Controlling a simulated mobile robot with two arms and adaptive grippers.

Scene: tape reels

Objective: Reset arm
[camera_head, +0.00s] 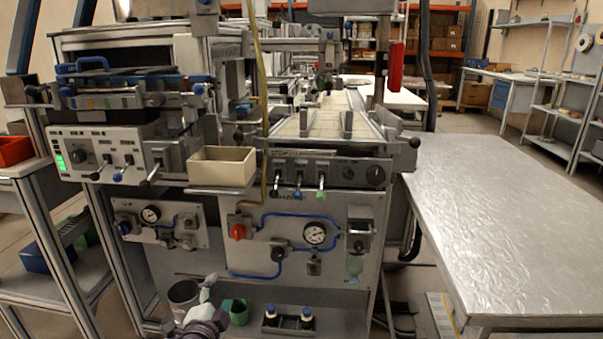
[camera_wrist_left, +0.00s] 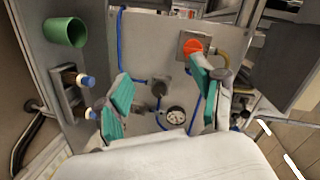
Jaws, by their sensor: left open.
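My left arm comes in at the bottom of the head view, low in front of the machine, with the gripper end (camera_head: 206,296) seen small and partly cut off by the lower edge. In the left wrist view my left gripper (camera_wrist_left: 163,98) is open, its two teal-padded fingers spread apart with nothing between them. Behind the fingers is the machine's lower panel with a pressure gauge (camera_wrist_left: 175,115) and a red knob (camera_wrist_left: 193,46). My right gripper is in neither view.
A green cup (camera_head: 239,312) and two small bottles in a holder (camera_head: 288,319) stand low by the machine, close to my left gripper. A beige box (camera_head: 222,166) sits on a ledge above. A bare metal table (camera_head: 510,225) is at the right.

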